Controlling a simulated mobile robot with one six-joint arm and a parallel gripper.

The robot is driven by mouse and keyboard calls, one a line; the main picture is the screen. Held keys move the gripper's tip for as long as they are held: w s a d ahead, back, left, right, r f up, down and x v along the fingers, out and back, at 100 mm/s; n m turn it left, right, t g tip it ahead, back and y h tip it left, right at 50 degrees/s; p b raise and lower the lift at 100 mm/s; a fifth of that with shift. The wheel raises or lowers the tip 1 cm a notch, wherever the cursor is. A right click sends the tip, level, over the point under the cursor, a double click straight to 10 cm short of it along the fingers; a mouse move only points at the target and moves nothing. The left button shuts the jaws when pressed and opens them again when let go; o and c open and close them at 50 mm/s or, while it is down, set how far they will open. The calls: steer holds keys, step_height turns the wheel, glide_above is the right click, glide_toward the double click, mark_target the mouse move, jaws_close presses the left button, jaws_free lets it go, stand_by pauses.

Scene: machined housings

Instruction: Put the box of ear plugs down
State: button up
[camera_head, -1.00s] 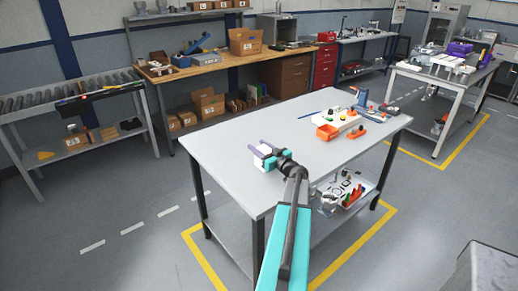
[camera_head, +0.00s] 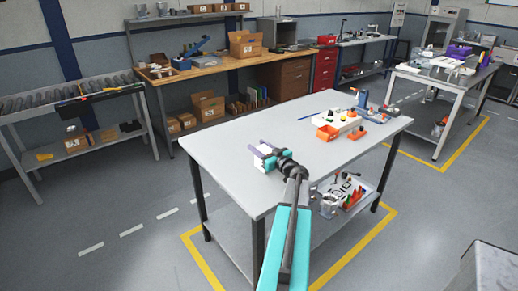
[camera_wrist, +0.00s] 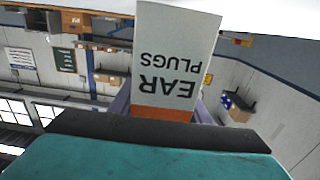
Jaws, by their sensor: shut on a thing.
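The box of ear plugs (camera_wrist: 176,62) is white with an orange band and dark lettering, which reads upside down in the wrist view. In the head view the box (camera_head: 259,165) is a small white shape at my gripper's tip. My gripper (camera_head: 262,157) is shut on it, with a purple finger on either side in the wrist view. They are over the left front part of the grey table (camera_head: 240,150). I cannot tell whether the box touches the table top.
An orange bin (camera_head: 327,132), a white block with coloured buttons (camera_head: 340,121) and a blue-grey device (camera_head: 362,99) stand at the table's back right. The table's left and middle are clear. A lower shelf holds a tray of parts (camera_head: 345,190).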

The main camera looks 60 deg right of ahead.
steer(key=shift+a+f, duration=0.1)
steer(key=shift+f, duration=0.65)
steer(key=o, duration=1.2)
steer(key=shift+c, duration=0.2)
steer(key=shift+r+p, duration=0.65)
steer(key=shift+p, duration=1.05)
steer(key=shift+s+f+b, duration=0.1)
steer(key=shift+s+b, duration=0.2)
steer(key=shift+s, duration=0.1)
steer(key=shift+s+a+b, duration=0.3)
steer(key=shift+s+b, duration=0.05)
steer(key=shift+s, duration=0.3)
steer(key=b+v, duration=0.4)
steer(key=v, duration=0.5)
steer(key=shift+s+r, duration=0.3)
steer(key=shift+r, duration=0.1)
steer(key=shift+r, duration=0.1)
